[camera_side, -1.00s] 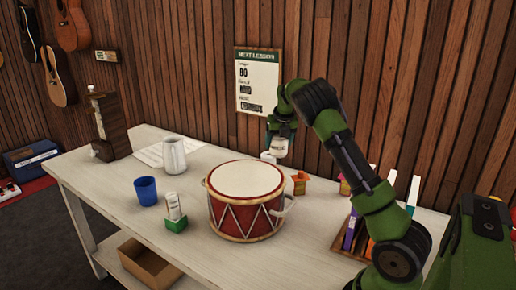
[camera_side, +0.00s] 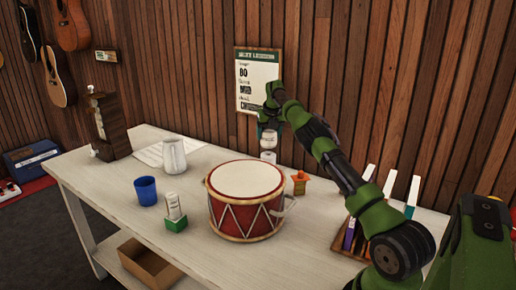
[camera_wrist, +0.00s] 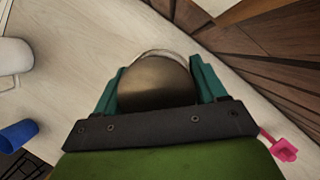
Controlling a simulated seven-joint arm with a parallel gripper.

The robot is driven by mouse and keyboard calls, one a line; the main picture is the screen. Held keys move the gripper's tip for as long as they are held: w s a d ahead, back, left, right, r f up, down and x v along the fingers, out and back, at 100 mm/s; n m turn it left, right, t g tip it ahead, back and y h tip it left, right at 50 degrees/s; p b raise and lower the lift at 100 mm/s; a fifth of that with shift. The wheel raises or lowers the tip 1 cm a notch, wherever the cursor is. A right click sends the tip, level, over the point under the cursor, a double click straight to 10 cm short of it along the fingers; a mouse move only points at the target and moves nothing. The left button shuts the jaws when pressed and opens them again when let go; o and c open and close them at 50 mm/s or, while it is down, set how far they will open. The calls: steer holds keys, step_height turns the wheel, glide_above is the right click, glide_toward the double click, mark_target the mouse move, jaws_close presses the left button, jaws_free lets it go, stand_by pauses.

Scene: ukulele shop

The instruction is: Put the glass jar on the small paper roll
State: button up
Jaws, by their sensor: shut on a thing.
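My gripper (camera_side: 268,129) is at the back of the table, behind the drum, its teal fingers shut on the glass jar (camera_side: 268,141). In the wrist view the jar's brown, round lid (camera_wrist: 155,85) sits between the two fingers. The small paper roll (camera_side: 268,157), white and short, stands on the table directly below the jar in the side view. The jar looks upright and very close above the roll; I cannot tell whether they touch. The roll is hidden in the wrist view.
A red drum (camera_side: 245,212) stands in front of the roll. An orange thing (camera_side: 300,180) is to its right, and a slotted rack (camera_side: 352,238) farther right. A white mug (camera_side: 173,155), blue cup (camera_side: 146,190) and green-based block (camera_side: 175,222) stand left. The wooden wall is close behind.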

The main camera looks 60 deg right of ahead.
mark_target(269, 141)
steer(key=shift+f, duration=1.65)
steer(key=shift+f, duration=0.15)
steer(key=o, duration=1.3)
steer(key=shift+f, duration=0.1)
